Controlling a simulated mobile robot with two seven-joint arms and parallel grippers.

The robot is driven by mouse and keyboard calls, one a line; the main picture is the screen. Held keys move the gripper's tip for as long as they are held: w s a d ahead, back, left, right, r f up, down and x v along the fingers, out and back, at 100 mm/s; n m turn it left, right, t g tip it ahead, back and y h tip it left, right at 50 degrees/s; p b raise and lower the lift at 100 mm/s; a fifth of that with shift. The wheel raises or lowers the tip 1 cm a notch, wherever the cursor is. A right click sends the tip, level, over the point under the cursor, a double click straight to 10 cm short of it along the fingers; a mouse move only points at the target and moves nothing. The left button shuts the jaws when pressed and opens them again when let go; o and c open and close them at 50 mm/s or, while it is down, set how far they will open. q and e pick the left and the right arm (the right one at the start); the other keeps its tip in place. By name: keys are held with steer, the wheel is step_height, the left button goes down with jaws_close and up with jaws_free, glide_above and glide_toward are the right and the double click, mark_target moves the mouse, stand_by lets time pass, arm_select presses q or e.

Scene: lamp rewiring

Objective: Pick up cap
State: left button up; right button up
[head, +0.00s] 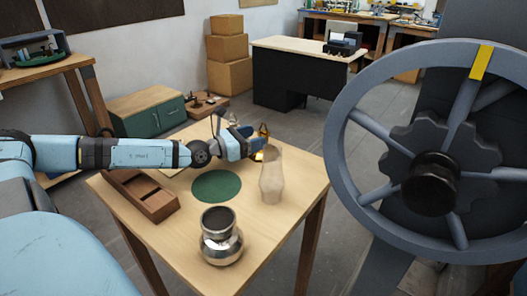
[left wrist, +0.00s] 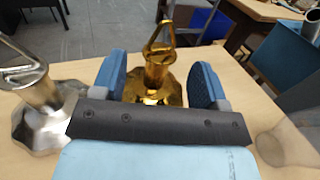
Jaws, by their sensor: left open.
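A gold cap (head: 264,132) with a loop on top stands upright on the wooden table, beyond my left gripper (head: 248,145), which partly hides it. In the left wrist view the gold cap (left wrist: 156,72) has a flared base and shows between the two blue fingers of the open left gripper (left wrist: 159,80). I see no contact; whether the fingers reach around it is unclear. A similar silver cap (left wrist: 40,100) stands left of the fingers, its base partly hidden by the gripper body. My right gripper is not in view.
On the table (head: 180,258) are a clear glass chimney (head: 271,177) right of the gripper, a round green mat (head: 216,186), a silver vase (head: 221,246) at the front and a wooden compartment box (head: 158,207) at left. A large handwheel (head: 343,165) fills the right side.

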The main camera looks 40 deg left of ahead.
arm_select(q)
steer(key=shift+w+d, duration=0.15)
steer(key=shift+w, duration=0.55)
steer(key=shift+w+d, duration=0.1)
steer(key=shift+w, duration=0.15)
steer(key=shift+c, duration=0.4)
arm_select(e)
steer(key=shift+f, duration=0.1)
arm_select(q)
steer(key=c, duration=1)
steer(key=shift+o, duration=0.2)
steer(key=shift+r+p, duration=0.3)
steer(key=shift+r, duration=0.25)
step_height(320, 180, up, 19)
steer(key=p, duration=0.5)
steer(key=shift+p, duration=0.4)
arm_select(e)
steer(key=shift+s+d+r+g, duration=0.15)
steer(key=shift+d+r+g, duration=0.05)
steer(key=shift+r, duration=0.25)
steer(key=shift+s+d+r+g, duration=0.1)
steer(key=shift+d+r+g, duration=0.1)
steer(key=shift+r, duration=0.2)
